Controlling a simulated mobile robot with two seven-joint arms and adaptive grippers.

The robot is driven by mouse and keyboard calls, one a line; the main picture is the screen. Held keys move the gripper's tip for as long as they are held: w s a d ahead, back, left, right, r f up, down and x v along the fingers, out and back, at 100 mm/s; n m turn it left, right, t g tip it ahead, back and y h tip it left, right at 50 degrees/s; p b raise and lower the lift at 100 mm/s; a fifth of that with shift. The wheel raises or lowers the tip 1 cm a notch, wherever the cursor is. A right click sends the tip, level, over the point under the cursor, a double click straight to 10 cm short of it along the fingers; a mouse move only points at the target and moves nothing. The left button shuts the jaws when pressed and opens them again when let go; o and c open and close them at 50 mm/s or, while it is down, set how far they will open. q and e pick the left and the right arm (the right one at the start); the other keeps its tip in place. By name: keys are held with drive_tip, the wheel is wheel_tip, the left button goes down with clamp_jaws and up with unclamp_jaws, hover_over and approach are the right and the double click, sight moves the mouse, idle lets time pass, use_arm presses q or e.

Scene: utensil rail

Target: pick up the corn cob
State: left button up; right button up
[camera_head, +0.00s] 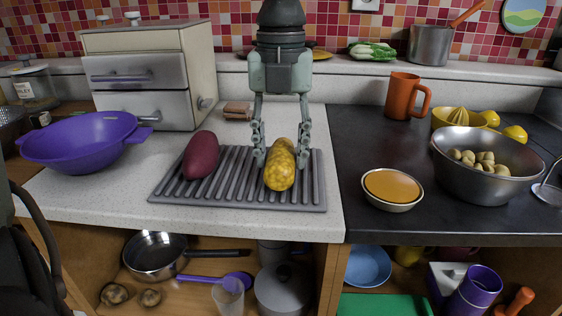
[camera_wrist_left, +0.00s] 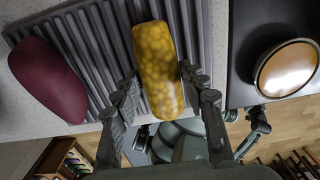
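The yellow corn cob (camera_head: 281,170) lies on the right part of a grey ribbed drying mat (camera_head: 225,190), pointing toward the front edge. My left gripper (camera_head: 281,158) points down over it, with one finger on each side. In the left wrist view the corn cob (camera_wrist_left: 158,70) lies between the fingers of my left gripper (camera_wrist_left: 158,88). A small gap shows at the left finger; the right finger is very close, and I cannot tell if it touches. The cob rests on the mat. I do not make out my right gripper.
A dark red sweet potato (camera_head: 201,155) lies on the mat left of the cob. A purple colander (camera_head: 82,145) stands further left, a drawer box (camera_head: 150,75) behind. To the right are an orange-filled bowl (camera_head: 392,188), an orange mug (camera_head: 405,96) and a metal bowl (camera_head: 485,180).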

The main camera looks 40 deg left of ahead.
use_arm(q)
drive_tip(key=c, duration=0.8)
clamp_jaws()
drive_tip(key=shift+r, duration=0.15)
